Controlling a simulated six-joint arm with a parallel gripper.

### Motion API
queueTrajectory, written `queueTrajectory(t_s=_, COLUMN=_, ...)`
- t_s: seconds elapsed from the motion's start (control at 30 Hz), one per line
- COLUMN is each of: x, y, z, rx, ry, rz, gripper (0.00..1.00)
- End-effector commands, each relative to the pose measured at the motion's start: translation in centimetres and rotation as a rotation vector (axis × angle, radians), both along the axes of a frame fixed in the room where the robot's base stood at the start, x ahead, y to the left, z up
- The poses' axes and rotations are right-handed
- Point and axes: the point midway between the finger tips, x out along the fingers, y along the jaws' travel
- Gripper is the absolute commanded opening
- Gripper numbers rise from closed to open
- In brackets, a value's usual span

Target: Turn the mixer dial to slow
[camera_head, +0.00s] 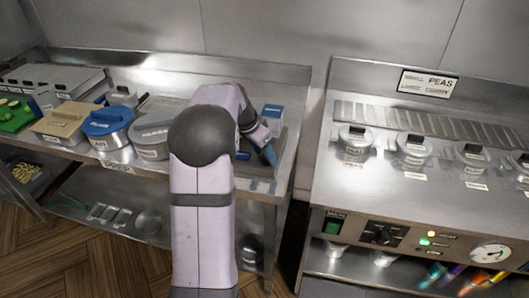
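A black rotary dial (381,234) sits on a dark plate on the front panel of the right-hand steel unit. Its markings are too small to read, so I cannot tell its setting or whether it is the mixer dial. My arm rises in the middle and bends over the left counter. My gripper (266,150), dark with blue parts, points down at that counter's right end, well left of the dial and apart from it. My arm partly hides it, and its opening does not show.
The panel also has a green switch (333,228), small lamps (424,241) and a round gauge (490,253). Lidded pots (356,138) stand on the right unit. The left counter holds a blue-lidded pot (108,121) and other containers. A gap separates the units.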

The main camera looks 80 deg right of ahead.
Motion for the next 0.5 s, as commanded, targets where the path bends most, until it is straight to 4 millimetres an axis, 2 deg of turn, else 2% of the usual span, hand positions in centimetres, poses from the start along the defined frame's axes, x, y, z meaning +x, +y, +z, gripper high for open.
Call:
queueTrajectory(t_s=0.17, x=-0.02, y=0.01, z=-0.03, rx=0.0, ry=0.0, rz=0.0, gripper=0.5)
queueTrajectory(t_s=0.33, x=-0.01, y=0.02, z=-0.01, rx=0.0, ry=0.0, rz=0.0, gripper=0.09)
queueTrajectory(t_s=0.5, x=-0.02, y=0.02, z=0.0, rx=0.0, ry=0.001, rz=0.002, gripper=0.09)
